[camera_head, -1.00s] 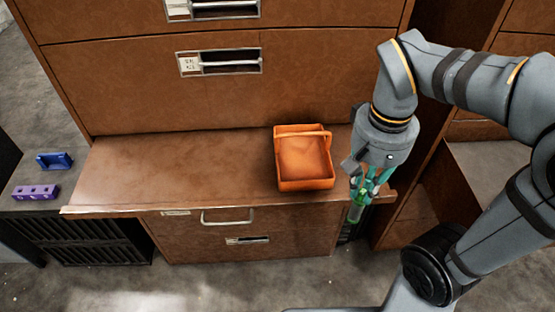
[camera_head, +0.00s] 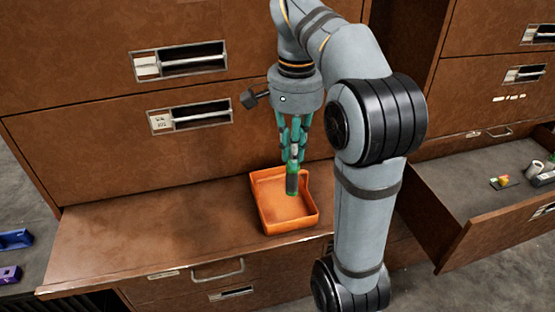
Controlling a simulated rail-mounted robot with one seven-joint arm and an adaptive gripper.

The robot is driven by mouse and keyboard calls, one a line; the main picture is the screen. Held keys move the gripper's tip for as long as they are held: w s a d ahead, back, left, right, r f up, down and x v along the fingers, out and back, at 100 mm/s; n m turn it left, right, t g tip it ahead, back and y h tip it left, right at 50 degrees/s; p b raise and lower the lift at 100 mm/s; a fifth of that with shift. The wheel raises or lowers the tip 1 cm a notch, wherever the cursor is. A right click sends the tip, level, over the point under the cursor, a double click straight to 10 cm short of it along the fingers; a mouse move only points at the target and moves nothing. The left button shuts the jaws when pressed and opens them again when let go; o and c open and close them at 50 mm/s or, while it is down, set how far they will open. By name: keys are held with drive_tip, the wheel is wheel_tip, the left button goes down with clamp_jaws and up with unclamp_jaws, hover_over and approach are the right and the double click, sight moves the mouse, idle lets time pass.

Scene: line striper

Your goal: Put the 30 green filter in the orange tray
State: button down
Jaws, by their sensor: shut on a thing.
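My gripper (camera_head: 292,160) points down over the orange tray (camera_head: 268,215). Its teal fingers are shut on a dark green cylinder, the green filter (camera_head: 292,183). The filter hangs upright, and in the picture it overlaps the inside of the tray. I cannot tell how high its lower end is above the tray floor. No number can be read on it. The tray sits on the brown cabinet ledge, and its visible floor looks empty. My arm covers the area just right of the tray.
The brown ledge (camera_head: 150,240) is clear left of the tray. Blue (camera_head: 15,239) and purple (camera_head: 10,274) holders lie at the far left. An open drawer (camera_head: 455,185) at the right holds several small items, including a grey cylinder (camera_head: 534,169). Drawer fronts rise behind the tray.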

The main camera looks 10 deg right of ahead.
drive_tip(key=w+p, duration=0.6)
drive_tip(key=w, duration=0.6)
wheel_tip(320, 180, down, 12)
drive_tip(key=b, duration=0.2)
drive_tip(key=shift+w+a+r, duration=0.25)
drive_tip(key=shift+w, duration=0.1)
drive_tip(key=shift+f, duration=0.25)
drive_tip(key=c, duration=1.7)
unclamp_jaws()
drive_tip(key=shift+r, duration=0.1)
wheel_tip(320, 180, up, 12)
drive_tip(key=shift+r+p, duration=0.15)
drive_tip(key=shift+p, duration=1.1)
